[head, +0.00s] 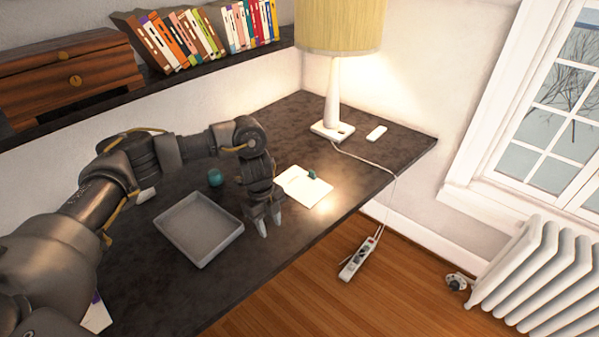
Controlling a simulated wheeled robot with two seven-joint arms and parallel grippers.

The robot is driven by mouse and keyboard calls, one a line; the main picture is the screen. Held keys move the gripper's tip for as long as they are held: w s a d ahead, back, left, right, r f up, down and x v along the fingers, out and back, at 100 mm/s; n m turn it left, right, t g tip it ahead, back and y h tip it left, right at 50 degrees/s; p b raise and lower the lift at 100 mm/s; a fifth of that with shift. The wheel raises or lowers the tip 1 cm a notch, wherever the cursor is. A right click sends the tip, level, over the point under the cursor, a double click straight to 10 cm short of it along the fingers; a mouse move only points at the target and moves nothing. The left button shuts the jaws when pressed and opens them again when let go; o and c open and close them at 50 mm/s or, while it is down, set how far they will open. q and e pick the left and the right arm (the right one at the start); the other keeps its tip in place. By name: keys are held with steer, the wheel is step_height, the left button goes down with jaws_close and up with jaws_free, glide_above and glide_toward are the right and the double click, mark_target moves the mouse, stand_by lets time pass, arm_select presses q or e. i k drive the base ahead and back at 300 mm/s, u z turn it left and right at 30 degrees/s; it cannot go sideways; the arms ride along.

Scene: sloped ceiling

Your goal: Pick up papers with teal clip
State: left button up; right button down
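White papers (298,190) lie on the dark desk, right of the middle in the head view. A teal clip (312,174) sits on them near their upper right edge. My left gripper (269,224) points down over the desk, to the left of the papers and nearer the desk's front edge. Its two light fingertips show a gap with nothing between them. It is apart from the papers. My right gripper is not in view.
A grey tray (222,249) lies left of my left gripper, with a teal round object (215,177) behind it. A lamp (333,105) stands behind the papers; its cord hangs over the desk edge to a power strip (357,259). A shelf with books (178,37) runs above.

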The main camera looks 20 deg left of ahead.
mark_target(303, 186)
steer(key=i, duration=1.25)
steer(key=z, duration=0.1)
